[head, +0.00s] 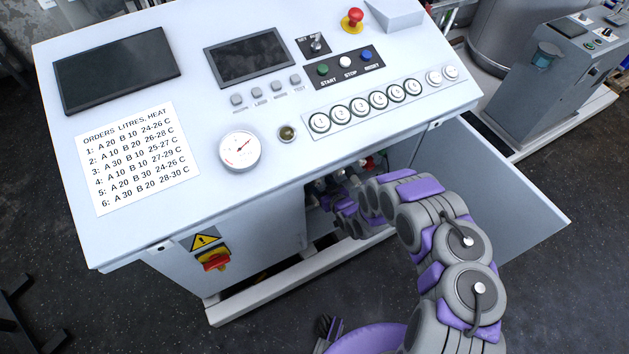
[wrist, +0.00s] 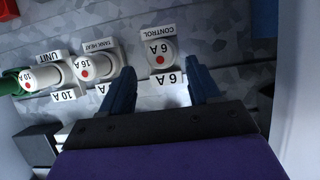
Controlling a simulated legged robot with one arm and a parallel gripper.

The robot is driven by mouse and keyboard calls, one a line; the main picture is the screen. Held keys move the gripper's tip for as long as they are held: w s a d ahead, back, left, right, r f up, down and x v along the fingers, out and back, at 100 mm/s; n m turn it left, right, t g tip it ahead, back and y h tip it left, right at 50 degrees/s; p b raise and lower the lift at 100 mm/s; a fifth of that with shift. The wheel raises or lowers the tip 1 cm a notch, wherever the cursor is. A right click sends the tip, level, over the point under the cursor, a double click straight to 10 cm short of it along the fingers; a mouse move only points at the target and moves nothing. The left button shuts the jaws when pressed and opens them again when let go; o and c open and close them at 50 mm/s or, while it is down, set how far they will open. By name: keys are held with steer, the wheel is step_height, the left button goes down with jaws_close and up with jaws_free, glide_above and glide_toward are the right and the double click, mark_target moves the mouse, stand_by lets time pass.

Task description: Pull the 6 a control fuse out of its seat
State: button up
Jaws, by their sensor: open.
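The 6 A control fuse (wrist: 161,55) is a pale cylinder with a red dot, sitting in its seat under the CONTROL label (wrist: 160,31). It appears upside down in the wrist view. My gripper (wrist: 158,82) is open, one dark finger at each side of the column where the fuse sits. The fingertips are near the fuse's lower edge in the picture, and I see no contact. In the head view my arm reaches into the open cabinet (head: 300,222) below the console, and my gripper is hidden there.
Left of the control fuse are a TANK HEAT 16 A fuse (wrist: 92,68) and a UNIT 10 A fuse (wrist: 38,78), with a green part (wrist: 8,84) beyond. The cabinet door (head: 500,180) stands open at the right. The console top (head: 290,170) overhangs the opening.

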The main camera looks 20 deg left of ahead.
mark_target(318, 183)
steer(key=x, duration=0.3)
steer(key=shift+w+a+f, duration=0.1)
steer(key=shift+a, duration=0.2)
steer(key=shift+w+a+f, duration=0.15)
steer(key=shift+a+f, duration=0.05)
steer(key=shift+w+a+f, duration=0.1)
steer(key=shift+w+a, duration=0.2)
steer(key=shift+w, duration=0.05)
stand_by(0.8)
steer(key=c, duration=1)
steer(key=o, duration=1.4)
steer(key=shift+o, duration=0.2)
steer(key=p+v, duration=0.4)
steer(key=v, duration=1.3)
steer(key=shift+s+p, duration=0.15)
steer(key=shift+p, duration=0.2)
steer(key=shift+d+f, duration=0.1)
steer(key=shift+c, duration=0.3)
